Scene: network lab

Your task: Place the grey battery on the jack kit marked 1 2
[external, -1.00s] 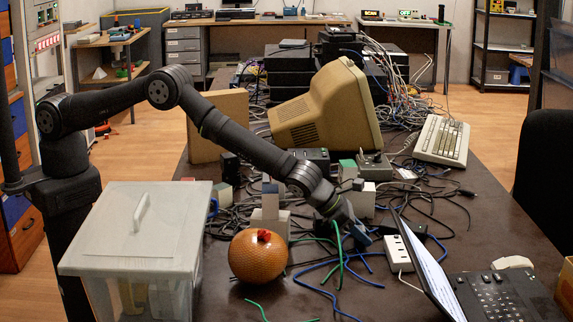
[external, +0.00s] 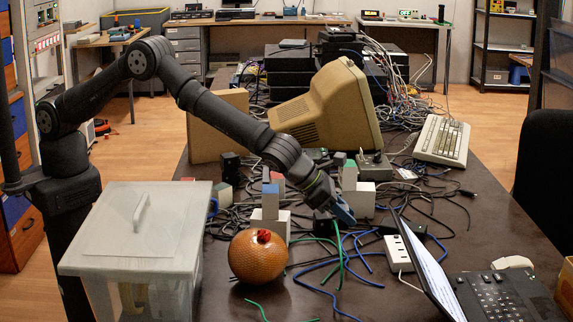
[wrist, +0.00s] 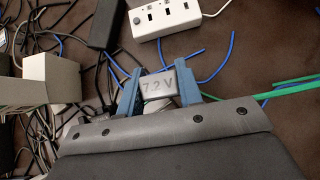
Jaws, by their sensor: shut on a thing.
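My gripper (wrist: 157,78) is shut on the grey battery (wrist: 158,86), marked 7.2 V, which sits between its blue fingers in the wrist view. In the external view my gripper (external: 342,212) is in the air above the cables, tilted down; the battery cannot be made out there. A pale block (external: 272,224) with smaller blocks on top stands left of my gripper. Another pale block (external: 360,201) with a green-topped block stands just behind it. I cannot read a 1 2 marking on either, so I cannot tell which is the jack kit.
An orange ball-like object (external: 258,258) and a lidded clear bin (external: 135,235) stand to the left. A white power strip (wrist: 165,17), a laptop (external: 430,270) and a keyboard (external: 442,140) are on the right. Tangled cables cover much of the table.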

